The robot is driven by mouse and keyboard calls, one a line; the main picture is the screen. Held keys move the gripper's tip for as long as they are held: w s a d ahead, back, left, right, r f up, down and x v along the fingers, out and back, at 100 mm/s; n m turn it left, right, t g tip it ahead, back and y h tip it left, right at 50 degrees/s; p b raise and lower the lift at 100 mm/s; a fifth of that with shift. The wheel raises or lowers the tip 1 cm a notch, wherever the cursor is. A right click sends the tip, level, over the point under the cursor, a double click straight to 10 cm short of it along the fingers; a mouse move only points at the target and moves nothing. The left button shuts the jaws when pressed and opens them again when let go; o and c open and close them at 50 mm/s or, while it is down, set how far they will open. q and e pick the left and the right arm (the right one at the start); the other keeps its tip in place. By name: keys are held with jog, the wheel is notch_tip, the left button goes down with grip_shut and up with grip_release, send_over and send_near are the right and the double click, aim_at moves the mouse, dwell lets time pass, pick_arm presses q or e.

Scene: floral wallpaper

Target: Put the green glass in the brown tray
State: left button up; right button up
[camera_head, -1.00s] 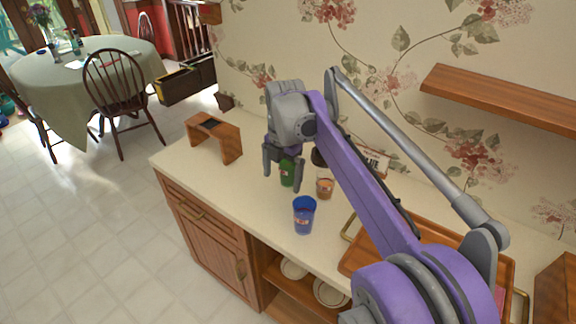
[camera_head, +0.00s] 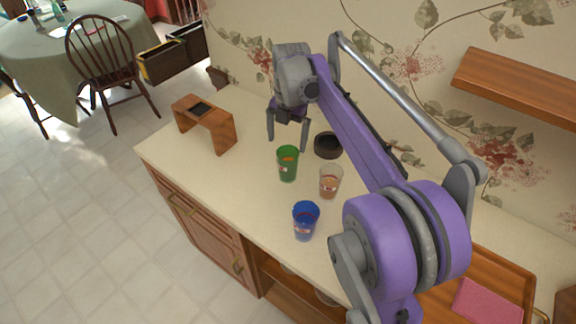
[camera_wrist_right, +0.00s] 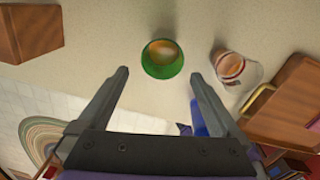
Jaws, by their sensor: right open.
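The green glass (camera_head: 288,165) stands upright on the counter with something orange inside. It also shows in the wrist view (camera_wrist_right: 162,62), just beyond and between the fingertips. My right gripper (camera_head: 287,145) is open and empty, with its fingers above and behind the glass in the head view; no contact shows. The brown tray (camera_head: 505,268) is at the lower right of the head view, partly hidden by my right arm. Its edge also shows in the wrist view (camera_wrist_right: 290,105). My left gripper is not in view.
A clear glass (camera_head: 331,182) and a blue glass (camera_head: 305,221) stand near the green glass. A dark bowl (camera_head: 328,146) is behind. A wooden stand (camera_head: 205,124) is at left. A pink cloth (camera_head: 487,303) lies in the tray. A wooden shelf (camera_head: 515,88) juts from the wall.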

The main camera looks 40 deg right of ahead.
aim_at(288, 154)
jog(key=f, duration=0.6)
jog(key=shift+w+d+f, duration=0.15)
jog(key=shift+d+f, duration=0.1)
jog(key=shift+f, duration=0.15)
grip_shut()
